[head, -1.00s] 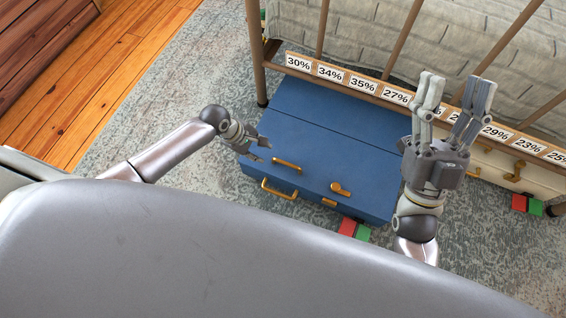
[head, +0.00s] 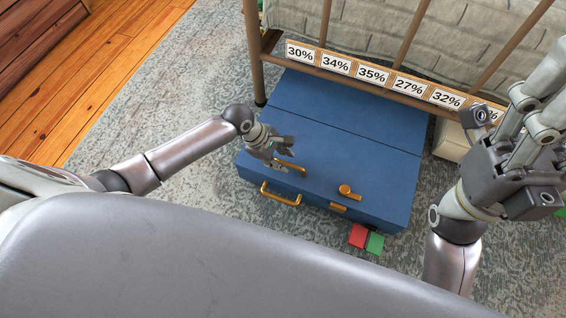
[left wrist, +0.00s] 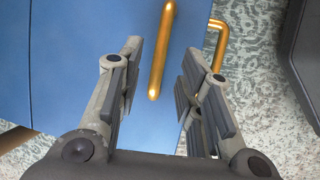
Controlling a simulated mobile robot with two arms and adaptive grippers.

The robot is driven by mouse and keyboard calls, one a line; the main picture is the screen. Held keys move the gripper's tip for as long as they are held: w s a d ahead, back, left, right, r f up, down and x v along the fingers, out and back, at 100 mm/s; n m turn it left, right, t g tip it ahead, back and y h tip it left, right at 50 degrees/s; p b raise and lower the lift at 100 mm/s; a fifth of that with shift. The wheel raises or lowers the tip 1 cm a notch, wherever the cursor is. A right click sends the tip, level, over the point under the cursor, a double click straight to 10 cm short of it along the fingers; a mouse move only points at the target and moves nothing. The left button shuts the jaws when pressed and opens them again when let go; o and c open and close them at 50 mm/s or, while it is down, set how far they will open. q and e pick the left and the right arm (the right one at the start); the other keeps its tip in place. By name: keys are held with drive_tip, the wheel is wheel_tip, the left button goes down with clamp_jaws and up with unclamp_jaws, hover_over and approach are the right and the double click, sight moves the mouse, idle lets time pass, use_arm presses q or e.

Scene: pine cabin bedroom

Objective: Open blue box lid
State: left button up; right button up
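The blue box (head: 330,160) sits on the rug, partly under the bed frame, with its lid closed. A gold handle (head: 292,167) is on the lid near its front left. Another gold handle (head: 281,197) is on the front face, and a gold latch (head: 349,191) lies at the lid's front edge. My left gripper (head: 282,152) is just above the lid handle. In the left wrist view its fingers (left wrist: 163,65) are open, with the lid handle (left wrist: 161,55) between them and not gripped. My right gripper (head: 515,100) is raised at the right, fingers spread, empty.
A wooden bed rail (head: 375,75) with percentage labels runs over the back of the box. A red block (head: 358,236) and a green block (head: 375,243) lie by its front right. A cream box (head: 451,140) is to the right. Rug on the left is clear.

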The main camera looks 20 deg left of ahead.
use_arm(q)
drive_tip(key=shift+b+x, duration=0.3)
drive_tip(key=shift+x, duration=0.55)
clamp_jaws()
